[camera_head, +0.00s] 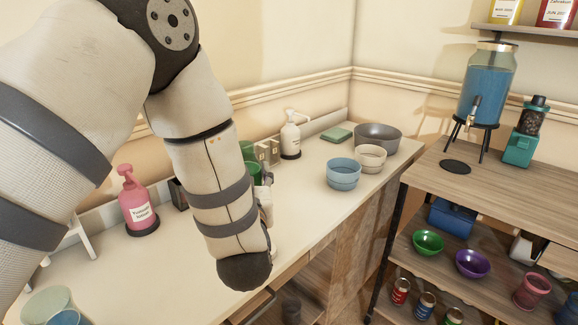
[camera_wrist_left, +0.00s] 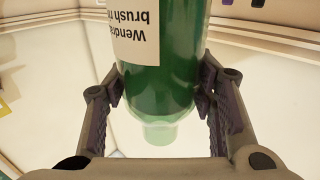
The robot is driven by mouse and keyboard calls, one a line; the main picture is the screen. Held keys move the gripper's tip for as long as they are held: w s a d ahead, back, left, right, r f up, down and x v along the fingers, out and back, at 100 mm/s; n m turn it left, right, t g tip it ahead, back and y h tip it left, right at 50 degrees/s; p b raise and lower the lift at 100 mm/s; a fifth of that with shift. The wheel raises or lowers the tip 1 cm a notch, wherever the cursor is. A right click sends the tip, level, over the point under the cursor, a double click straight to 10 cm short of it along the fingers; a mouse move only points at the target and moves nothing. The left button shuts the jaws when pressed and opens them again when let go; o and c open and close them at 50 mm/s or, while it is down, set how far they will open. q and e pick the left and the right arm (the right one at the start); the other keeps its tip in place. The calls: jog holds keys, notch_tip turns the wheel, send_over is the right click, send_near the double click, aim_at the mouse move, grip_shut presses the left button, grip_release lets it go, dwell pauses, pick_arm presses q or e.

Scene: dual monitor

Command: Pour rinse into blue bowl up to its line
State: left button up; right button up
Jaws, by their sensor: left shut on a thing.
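The blue bowl (camera_head: 343,175) stands upright on the counter, right of my left arm; a fill line cannot be made out. My left gripper (camera_wrist_left: 160,100) is shut on a green bottle (camera_wrist_left: 160,75) with a white label reading "Wendra... brush...", upside down in the left wrist view. In the head view my forearm hides most of the gripper, and a bit of green (camera_head: 252,171) shows beside it. The held bottle is left of the blue bowl and apart from it. My right gripper is not in view.
A beige bowl (camera_head: 370,158) and a grey basin (camera_head: 378,135) stand behind the blue bowl. A white pump bottle (camera_head: 290,140) and green sponge (camera_head: 337,135) are near the wall. A pink pump bottle (camera_head: 138,210) is left. A wooden shelf unit (camera_head: 520,184) stands right.

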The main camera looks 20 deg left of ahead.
aim_at(244, 149)
pick_arm(q)
jog(key=shift+r, duration=0.1)
dwell(0.3)
notch_tip(244, 149, up, 3)
jog(key=shift+r+p, duration=0.1)
jog(key=shift+p, duration=0.5)
jog(key=shift+r, duration=0.3)
notch_tip(244, 149, up, 2)
jog(key=s+d+f+m+t+h, duration=0.2)
jog(key=s+d+m+h, duration=0.3)
jog(key=d+h, duration=0.3)
jog(key=shift+s+d+f+m, duration=0.2)
jog(key=shift+d+f+m, duration=0.1)
jog(key=shift+d+f, duration=0.25)
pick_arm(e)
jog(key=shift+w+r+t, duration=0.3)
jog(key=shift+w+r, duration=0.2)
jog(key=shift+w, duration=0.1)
pick_arm(q)
jog(key=shift+d+r, duration=0.1)
